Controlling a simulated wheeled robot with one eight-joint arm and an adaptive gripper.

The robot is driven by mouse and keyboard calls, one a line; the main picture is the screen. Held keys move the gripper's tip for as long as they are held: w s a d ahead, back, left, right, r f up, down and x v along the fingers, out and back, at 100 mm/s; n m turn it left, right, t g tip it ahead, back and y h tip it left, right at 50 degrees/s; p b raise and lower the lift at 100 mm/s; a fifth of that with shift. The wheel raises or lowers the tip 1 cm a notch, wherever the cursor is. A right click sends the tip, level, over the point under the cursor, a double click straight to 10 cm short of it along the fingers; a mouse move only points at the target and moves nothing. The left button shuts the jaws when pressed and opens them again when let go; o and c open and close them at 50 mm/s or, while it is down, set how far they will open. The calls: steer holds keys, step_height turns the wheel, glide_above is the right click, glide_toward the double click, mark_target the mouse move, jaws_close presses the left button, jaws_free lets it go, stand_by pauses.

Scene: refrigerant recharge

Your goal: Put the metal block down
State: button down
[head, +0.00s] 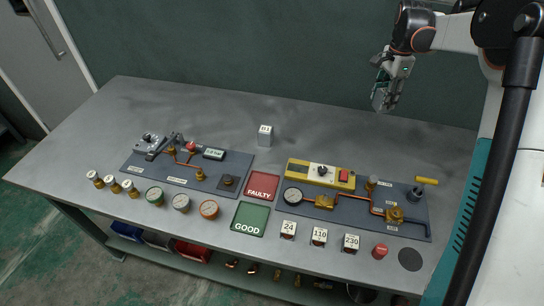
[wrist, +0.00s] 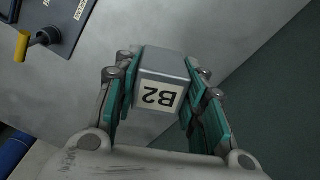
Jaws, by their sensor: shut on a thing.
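My gripper (head: 383,96) hangs above the back right part of the table, apart from its surface. In the wrist view its teal-padded fingers are shut on a metal block (wrist: 162,66) with a white label reading B2, upside down in that picture. In the head view the held block is small and hard to make out between the fingers. A second metal block (head: 265,138), with a white label that seems to read B1, stands upright at the back middle of the grey table (head: 335,125).
A left panel (head: 140,168) and a right panel (head: 345,222) carry gauges, pipes and valves. Between them lie a red FAULTY pad (head: 263,182) and a green GOOD pad (head: 250,218). Gauges, fittings and numbered blocks line the front. The table's back right is clear.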

steer(key=w+d+r+m, duration=0.3)
steer(key=w+d+m, duration=0.1)
steer(key=m, duration=0.1)
steer(key=f+b, duration=0.2)
steer(key=f, duration=0.8)
steer(key=f+b, duration=0.3)
steer(key=f, duration=0.7)
steer(key=shift+s+d+f, duration=0.1)
steer(key=shift+s+d, duration=0.1)
steer(key=shift+f+b, duration=0.15)
steer(key=shift+b, duration=0.2)
steer(key=c, duration=1)
jaws_free()
